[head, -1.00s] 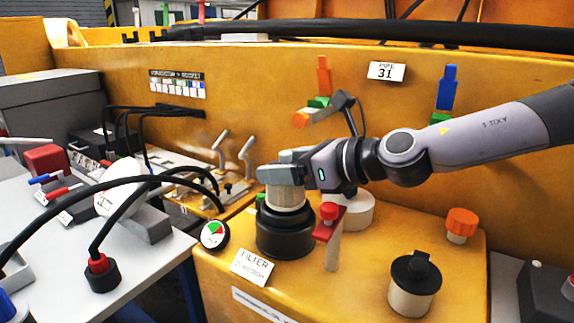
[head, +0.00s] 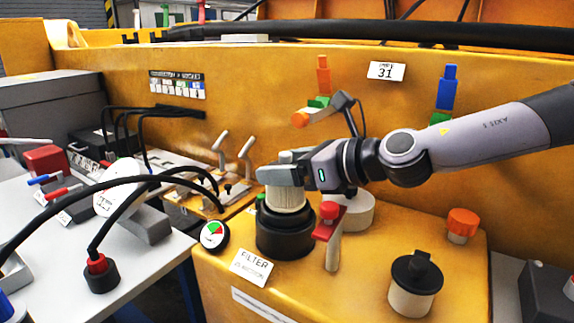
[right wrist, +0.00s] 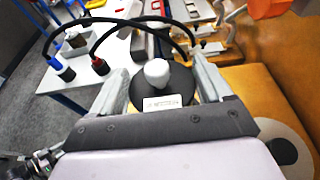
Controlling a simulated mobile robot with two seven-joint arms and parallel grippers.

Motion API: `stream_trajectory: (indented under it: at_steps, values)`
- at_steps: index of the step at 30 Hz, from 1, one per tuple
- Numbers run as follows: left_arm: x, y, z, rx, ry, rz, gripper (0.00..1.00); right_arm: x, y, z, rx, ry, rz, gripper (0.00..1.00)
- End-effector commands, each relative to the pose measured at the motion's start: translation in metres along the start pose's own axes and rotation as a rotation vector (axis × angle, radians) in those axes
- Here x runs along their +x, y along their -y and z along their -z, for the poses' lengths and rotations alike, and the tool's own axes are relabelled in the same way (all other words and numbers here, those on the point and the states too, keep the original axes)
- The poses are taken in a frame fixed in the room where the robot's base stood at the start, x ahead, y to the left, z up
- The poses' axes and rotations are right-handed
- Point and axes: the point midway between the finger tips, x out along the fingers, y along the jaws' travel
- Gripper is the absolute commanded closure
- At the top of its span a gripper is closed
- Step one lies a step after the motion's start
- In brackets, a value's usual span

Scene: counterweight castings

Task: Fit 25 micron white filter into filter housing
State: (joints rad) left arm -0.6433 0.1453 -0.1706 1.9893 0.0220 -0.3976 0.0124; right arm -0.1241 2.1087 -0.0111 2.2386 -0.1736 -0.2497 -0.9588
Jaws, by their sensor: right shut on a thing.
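The white filter (head: 287,198) is a pale ribbed cylinder standing upright in the mouth of the black filter housing (head: 284,238). Its lower part is hidden by the housing; I cannot tell how deep it sits. My right gripper (head: 281,175) is shut on the filter's upper part, coming in from the right. A white label plate (head: 251,267) reading FILTER lies in front of the housing. My left gripper is not in view.
A red-handled lever (head: 329,222) stands close to the right of the housing, with a pale round part (head: 352,211) behind it. A black-capped canister (head: 412,284) and an orange knob (head: 461,224) are farther right. A gauge (head: 214,235) is at left.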

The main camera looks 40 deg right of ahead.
Motion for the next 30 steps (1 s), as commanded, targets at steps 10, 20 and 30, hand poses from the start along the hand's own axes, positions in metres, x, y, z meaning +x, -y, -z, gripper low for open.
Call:
stream_trajectory:
  at_steps: [10, 20, 30]
  values:
    - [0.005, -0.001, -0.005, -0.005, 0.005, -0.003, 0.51, 0.003, 0.0, 0.01, 0.0, 0.001, 0.0, 0.57]
    - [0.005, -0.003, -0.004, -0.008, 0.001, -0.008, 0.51, 0.004, 0.0, 0.013, 0.0, 0.0, 0.0, 0.0]
    - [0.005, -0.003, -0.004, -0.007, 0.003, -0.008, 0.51, -0.002, -0.001, 0.013, -0.001, -0.002, -0.002, 0.0]
